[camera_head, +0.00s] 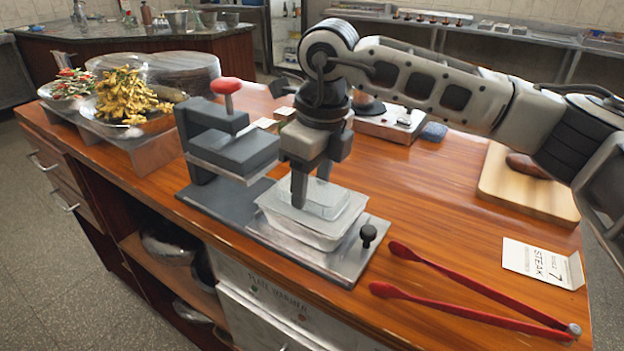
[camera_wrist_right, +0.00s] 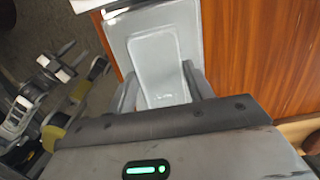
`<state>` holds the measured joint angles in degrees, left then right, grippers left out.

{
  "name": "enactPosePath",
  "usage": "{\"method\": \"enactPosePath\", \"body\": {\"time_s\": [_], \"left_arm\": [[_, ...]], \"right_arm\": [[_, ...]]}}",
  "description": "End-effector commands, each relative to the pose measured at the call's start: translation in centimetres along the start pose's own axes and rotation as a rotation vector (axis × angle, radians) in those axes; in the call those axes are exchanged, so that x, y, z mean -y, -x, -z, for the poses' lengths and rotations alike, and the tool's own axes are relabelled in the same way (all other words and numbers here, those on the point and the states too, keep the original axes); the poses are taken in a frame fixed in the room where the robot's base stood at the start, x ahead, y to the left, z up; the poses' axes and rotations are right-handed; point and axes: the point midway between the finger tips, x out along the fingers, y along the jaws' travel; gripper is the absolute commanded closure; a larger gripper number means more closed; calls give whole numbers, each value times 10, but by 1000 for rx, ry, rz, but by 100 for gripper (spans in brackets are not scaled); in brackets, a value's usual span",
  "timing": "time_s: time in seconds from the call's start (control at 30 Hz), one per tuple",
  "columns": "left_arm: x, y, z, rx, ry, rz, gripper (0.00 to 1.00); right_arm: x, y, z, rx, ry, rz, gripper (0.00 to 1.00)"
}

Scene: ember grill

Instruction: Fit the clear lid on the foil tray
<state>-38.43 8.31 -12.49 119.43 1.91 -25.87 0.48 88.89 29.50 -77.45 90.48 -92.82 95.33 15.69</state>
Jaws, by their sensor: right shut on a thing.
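The foil tray (camera_head: 300,233) sits on the metal plate of a grey press fixture. The clear lid (camera_head: 343,203) is over the tray, low at its rim; I cannot tell whether its edges are seated all round. My right gripper (camera_head: 299,190) points down and is shut on the raised middle of the lid. In the right wrist view the clear lid (camera_wrist_right: 158,60) shows between the two fingers of my right gripper (camera_wrist_right: 158,90). The gripper hides part of the lid's far left side.
The press fixture (camera_head: 212,150) with a red knob stands just left of the tray. A black knob (camera_head: 368,235) is on the plate's right. Red tongs (camera_head: 480,295) and a steak card (camera_head: 541,262) lie right. Food bowls (camera_head: 125,105) stand at the left.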

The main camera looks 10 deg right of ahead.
Motion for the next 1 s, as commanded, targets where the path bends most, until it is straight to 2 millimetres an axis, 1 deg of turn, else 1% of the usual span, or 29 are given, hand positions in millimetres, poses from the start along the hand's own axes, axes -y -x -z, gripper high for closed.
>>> {"method": "enactPosePath", "body": {"time_s": [0.3, 0.33, 0.37, 0.4, 0.77, 0.87, 0.97, 1.0], "left_arm": [[0, 1, 2, -4, -3, 0, 64], [0, 1, 2, -5, -3, 0, 64], [0, 1, 2, -5, -3, 0, 64], [0, 1, 2, -5, -3, 0, 64], [0, 1, 2, -5, 0, -2, 64], [-1, 1, 5, -12, 7, -6, 64], [-1, 0, 5, -17, 8, -7, 64], [-1, 0, 5, -17, 9, -7, 64]], "right_arm": [[0, 0, 0, 0, 0, 0, 70], [0, 0, 0, 0, 0, 0, 43], [0, 0, 0, 0, 0, 0, 35], [0, 0, 0, 0, 0, 0, 24], [0, 0, 0, 0, 0, 0, 23], [0, 11, -1, 2, 0, 2, 23], [0, 30, -1, 5, 1, 2, 23], [0, 40, -1, 5, 0, 4, 23]]}}
